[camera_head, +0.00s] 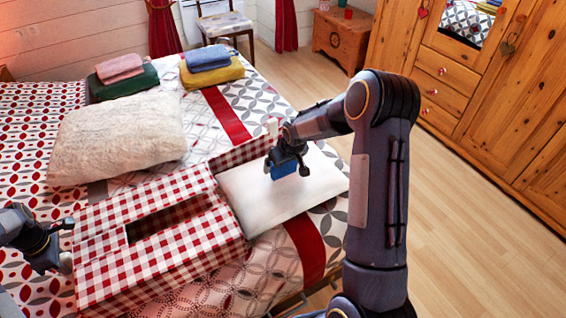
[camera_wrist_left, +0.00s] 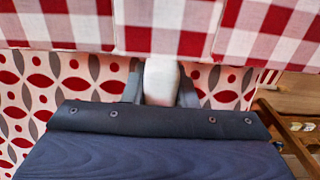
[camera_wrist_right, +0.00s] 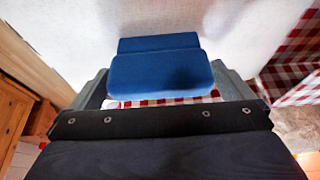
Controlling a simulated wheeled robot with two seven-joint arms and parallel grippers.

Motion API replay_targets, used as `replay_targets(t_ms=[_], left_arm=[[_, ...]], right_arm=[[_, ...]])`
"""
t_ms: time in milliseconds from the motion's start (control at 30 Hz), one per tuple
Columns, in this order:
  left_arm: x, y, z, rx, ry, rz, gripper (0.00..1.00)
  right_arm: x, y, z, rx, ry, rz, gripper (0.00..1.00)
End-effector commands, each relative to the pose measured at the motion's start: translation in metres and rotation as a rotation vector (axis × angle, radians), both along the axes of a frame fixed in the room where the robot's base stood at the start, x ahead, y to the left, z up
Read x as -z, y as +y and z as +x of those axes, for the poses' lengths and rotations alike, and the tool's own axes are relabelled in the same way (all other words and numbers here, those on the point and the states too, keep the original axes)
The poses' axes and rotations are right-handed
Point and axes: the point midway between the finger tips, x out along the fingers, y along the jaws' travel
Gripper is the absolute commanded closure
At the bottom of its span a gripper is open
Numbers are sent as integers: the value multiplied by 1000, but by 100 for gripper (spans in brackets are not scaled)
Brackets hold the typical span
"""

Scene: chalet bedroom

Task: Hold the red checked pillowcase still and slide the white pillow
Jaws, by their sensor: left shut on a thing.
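The red checked pillowcase (camera_head: 165,250) lies on the bed with a dark slot in its top; it also fills the top of the left wrist view (camera_wrist_left: 165,25). The white pillow (camera_head: 262,205) lies flat against its right side; whether its edge is inside I cannot tell. My left gripper (camera_head: 68,243) is shut on a white tab (camera_wrist_left: 161,80) at the pillowcase's left edge. My right gripper (camera_head: 287,163) is over the pillow, its fingers on either side of a blue block (camera_wrist_right: 158,68). Whether they press on the block I cannot tell.
A fluffy cream pillow (camera_head: 118,135) lies behind the pillowcase. Folded towels, green and pink (camera_head: 124,78) and yellow and blue (camera_head: 211,68), sit at the bed's far side. A wooden chest (camera_head: 342,38) and wardrobe (camera_head: 480,85) stand beyond open floor at right.

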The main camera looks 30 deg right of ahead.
Motion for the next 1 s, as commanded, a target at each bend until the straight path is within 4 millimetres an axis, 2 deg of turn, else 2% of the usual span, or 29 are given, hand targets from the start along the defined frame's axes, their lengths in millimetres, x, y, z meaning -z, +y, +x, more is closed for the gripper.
replay_targets(t_ms=[167,267,700,833,1000], left_arm=[[0,0,0,0,0,0,95],[0,0,0,0,0,0,95],[0,0,0,0,0,0,95],[0,0,0,0,0,0,95],[0,0,0,0,0,0,95]], right_arm=[[-2,0,-1,0,0,0,0],[-11,0,-4,0,-1,0,0],[-91,-1,-38,1,-2,0,0],[-105,-1,-43,0,-1,0,0],[-111,-1,-46,-1,0,0,0]])
